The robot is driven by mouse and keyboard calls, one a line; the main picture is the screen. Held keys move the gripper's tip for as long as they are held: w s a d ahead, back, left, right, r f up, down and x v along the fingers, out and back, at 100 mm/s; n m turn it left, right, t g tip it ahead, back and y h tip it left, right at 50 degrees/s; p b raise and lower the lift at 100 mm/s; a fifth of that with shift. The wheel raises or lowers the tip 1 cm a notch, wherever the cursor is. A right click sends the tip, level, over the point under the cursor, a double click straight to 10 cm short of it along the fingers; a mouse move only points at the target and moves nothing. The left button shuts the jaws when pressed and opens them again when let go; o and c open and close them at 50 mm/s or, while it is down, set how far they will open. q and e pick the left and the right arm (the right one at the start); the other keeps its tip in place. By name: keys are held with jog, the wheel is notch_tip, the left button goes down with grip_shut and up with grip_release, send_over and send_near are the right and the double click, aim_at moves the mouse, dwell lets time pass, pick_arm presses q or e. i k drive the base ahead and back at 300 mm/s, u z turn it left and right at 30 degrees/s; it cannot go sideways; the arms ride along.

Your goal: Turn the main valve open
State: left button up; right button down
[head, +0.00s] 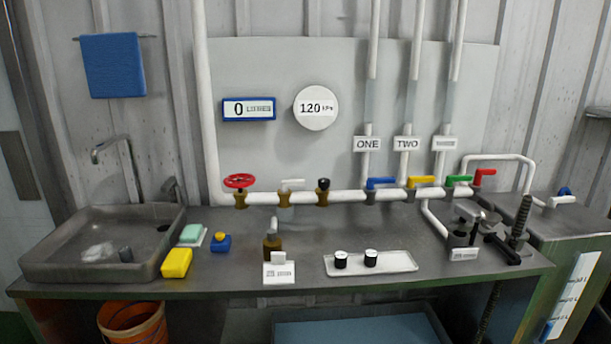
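A red handwheel valve (240,181) sits on a brass body at the left end of the white horizontal pipe (345,197). No readable label names it as the main valve. To its right on the pipe are a white-handled valve (292,184) and a black-knobbed valve (323,184). Farther right are lever valves with blue (381,183), yellow (421,181), green (459,180) and red (484,174) handles. Neither of my grippers is in view, and nothing touches the valves.
A display (249,109) reads 0 and a round gauge (316,108) reads 120.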

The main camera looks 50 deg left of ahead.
aim_at(238, 183)
jog(key=i, duration=0.85)
jog(key=u, duration=1)
jog(key=i, duration=0.5)
jog(key=u, duration=0.55)
